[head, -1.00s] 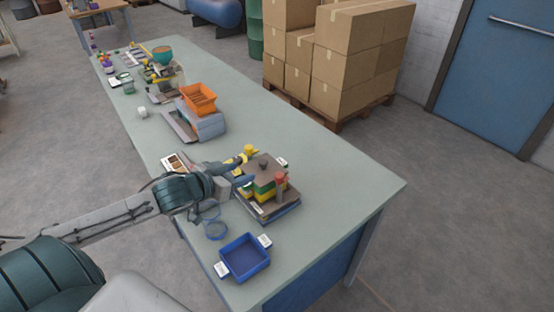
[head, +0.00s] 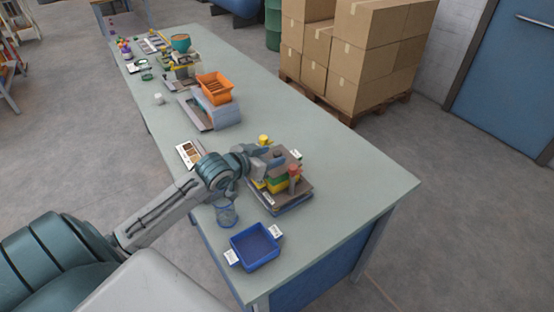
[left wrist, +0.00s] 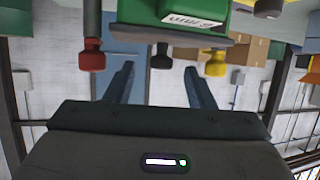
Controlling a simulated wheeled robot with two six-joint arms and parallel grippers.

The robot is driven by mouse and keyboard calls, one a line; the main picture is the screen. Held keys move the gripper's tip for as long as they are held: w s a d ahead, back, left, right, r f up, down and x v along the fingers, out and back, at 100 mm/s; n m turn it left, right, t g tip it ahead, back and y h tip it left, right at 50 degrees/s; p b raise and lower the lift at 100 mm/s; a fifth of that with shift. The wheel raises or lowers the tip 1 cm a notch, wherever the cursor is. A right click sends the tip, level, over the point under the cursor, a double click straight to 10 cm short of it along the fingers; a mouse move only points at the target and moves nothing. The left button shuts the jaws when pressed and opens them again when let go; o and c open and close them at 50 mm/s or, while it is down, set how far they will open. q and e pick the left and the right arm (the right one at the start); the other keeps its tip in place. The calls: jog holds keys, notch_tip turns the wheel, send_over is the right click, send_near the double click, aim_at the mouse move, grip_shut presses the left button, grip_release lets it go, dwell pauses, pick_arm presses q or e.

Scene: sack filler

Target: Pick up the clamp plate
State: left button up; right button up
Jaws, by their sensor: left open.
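The clamp plate (head: 288,154) looks like the flat brown plate on top of the yellow and green stack at the near end of the bench. Its dark edge also shows in the left wrist view (left wrist: 135,31), against the green block, with a black knob (left wrist: 162,58) standing from it. A red-topped post (head: 294,171) and a yellow-topped post (head: 264,139) stand at its sides. My left gripper (head: 273,158) is open at the stack and partly hides the plate. In the left wrist view, the black knob shows between its fingers (left wrist: 158,80); contact is not visible. My right gripper is not in view.
A label card (head: 189,154) lies behind my arm. An orange bin (head: 214,86) stands on a grey unit farther back. The bench right of the stack is clear.

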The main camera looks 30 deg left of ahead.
aim_at(276, 153)
pick_arm(q)
jog(key=shift+p+x, duration=0.55)
jog(key=shift+x, duration=1.4)
grip_shut()
jog(key=shift+r, duration=0.1)
